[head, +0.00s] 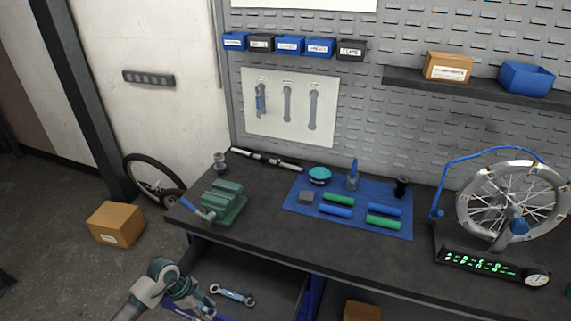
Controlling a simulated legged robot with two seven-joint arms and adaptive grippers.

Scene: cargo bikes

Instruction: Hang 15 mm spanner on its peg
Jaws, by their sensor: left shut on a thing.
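My left gripper (192,297) is at the lower left, over the open drawer below the bench. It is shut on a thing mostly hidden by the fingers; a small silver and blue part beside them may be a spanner. A silver spanner with a blue middle (232,295) shows just right of the gripper, over the dark drawer floor. Its size marking is too small to read. The white tool board (290,130) on the wall has a spanner (261,99) at its left place and two grey spanner outlines to the right. My right gripper is not in view.
The dark bench (260,235) bears a green vise (225,203) at its left end, and a blue mat (300,208) with grips and small parts. A wheel in a stand (515,205) is at the right. A cardboard box (116,223) is on the floor at left.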

